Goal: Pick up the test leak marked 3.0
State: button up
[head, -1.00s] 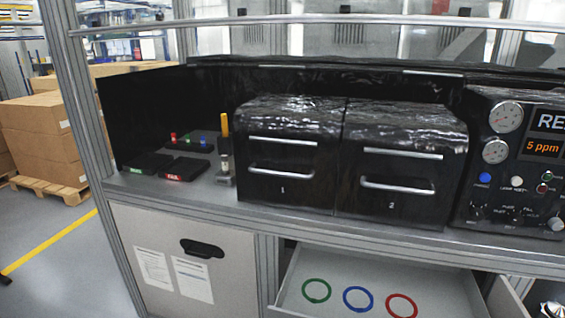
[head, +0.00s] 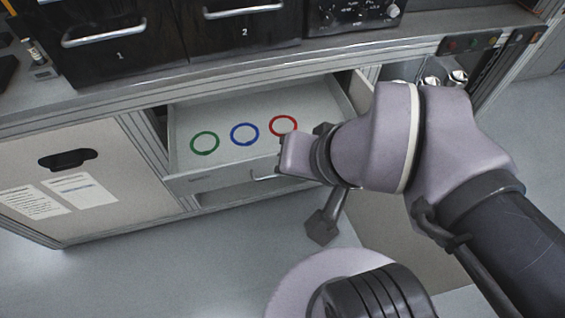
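No marking reading 3.0 is legible in the head view, so I cannot tell which thing is the test leak. A few shiny metal parts (head: 457,77) stand below the bench top at the right, partly hidden behind my arm; their markings are not readable. My arm reaches in from the lower right, over the front of the open drawer. A dark end piece (head: 322,228) hangs below my wrist; its fingers cannot be made out, and nothing held shows.
An open drawer (head: 190,165) holds a green ring (head: 205,144), a blue ring (head: 244,134) and a red ring (head: 283,126). Black boxes 1 (head: 85,55) and 2 (head: 215,22) stand on the bench. Floor is clear at the lower left.

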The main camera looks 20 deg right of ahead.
aim_at(34, 52)
jog(key=i+j, duration=0.15)
jog(key=j, duration=0.3)
jog(key=i+j, duration=0.15)
jog(key=j, duration=0.25)
jog(key=i+j, duration=0.15)
jog(key=j, duration=0.3)
jog(key=i+j, duration=0.15)
jog(key=j, duration=0.25)
jog(key=i+j, duration=0.1)
jog(key=j, duration=0.35)
jog(key=i+j, duration=0.15)
jog(key=j, duration=0.25)
jog(key=i+j, duration=0.15)
jog(key=j, duration=0.3)
jog(key=i+j, duration=0.15)
jog(key=j, duration=0.25)
